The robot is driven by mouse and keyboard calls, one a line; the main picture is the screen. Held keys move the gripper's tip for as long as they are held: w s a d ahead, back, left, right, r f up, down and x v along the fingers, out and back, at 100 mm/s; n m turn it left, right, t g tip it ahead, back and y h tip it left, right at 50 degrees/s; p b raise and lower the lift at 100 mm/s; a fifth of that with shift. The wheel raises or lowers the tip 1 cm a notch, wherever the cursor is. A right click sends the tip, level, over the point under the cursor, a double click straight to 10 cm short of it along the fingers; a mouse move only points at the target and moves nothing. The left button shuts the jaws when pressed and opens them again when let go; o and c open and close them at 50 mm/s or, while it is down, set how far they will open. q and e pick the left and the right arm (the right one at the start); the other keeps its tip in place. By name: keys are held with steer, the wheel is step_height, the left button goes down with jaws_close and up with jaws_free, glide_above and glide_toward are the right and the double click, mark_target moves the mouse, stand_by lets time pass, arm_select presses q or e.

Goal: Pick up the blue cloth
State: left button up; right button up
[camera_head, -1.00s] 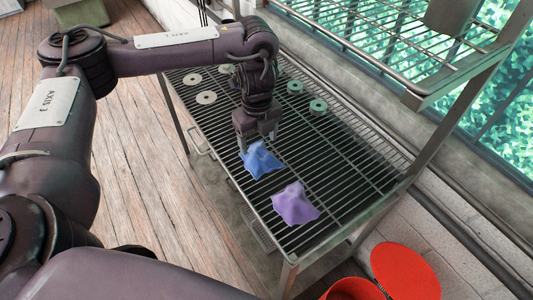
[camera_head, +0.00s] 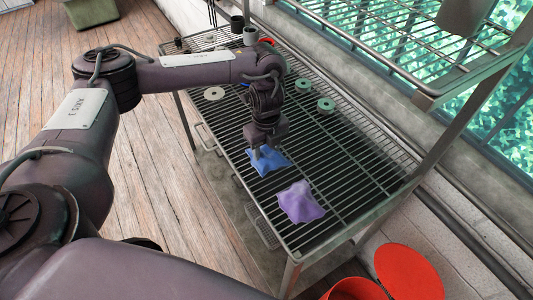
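The blue cloth (camera_head: 269,164) lies crumpled on the wire shelf of a metal rack, with a raised peak near its middle. My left gripper (camera_head: 262,153) comes down from above, with its fingertips at the cloth's upper left part. The fingers cover a little of the cloth. The fingertips look close together, but whether they are shut on the fabric is too small to tell. The cloth still rests on the shelf. My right gripper is out of view.
A purple cloth (camera_head: 301,203) lies on the wire shelf (camera_head: 345,178) just below and right. Pale rings (camera_head: 214,93) and green rings (camera_head: 326,104) lie farther back. A red bucket (camera_head: 357,290) stands on the floor. An upper shelf (camera_head: 390,45) hangs at right.

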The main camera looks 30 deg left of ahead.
mark_target(266, 151)
arm_select(q)
steer(key=c, duration=0.4)
steer(key=shift+c, duration=0.2)
steer(key=shift+r, duration=0.1)
steer(key=shift+r, duration=0.45)
step_height(266, 151, up, 19)
steer(key=p, duration=0.2)
steer(key=shift+p, duration=0.3)
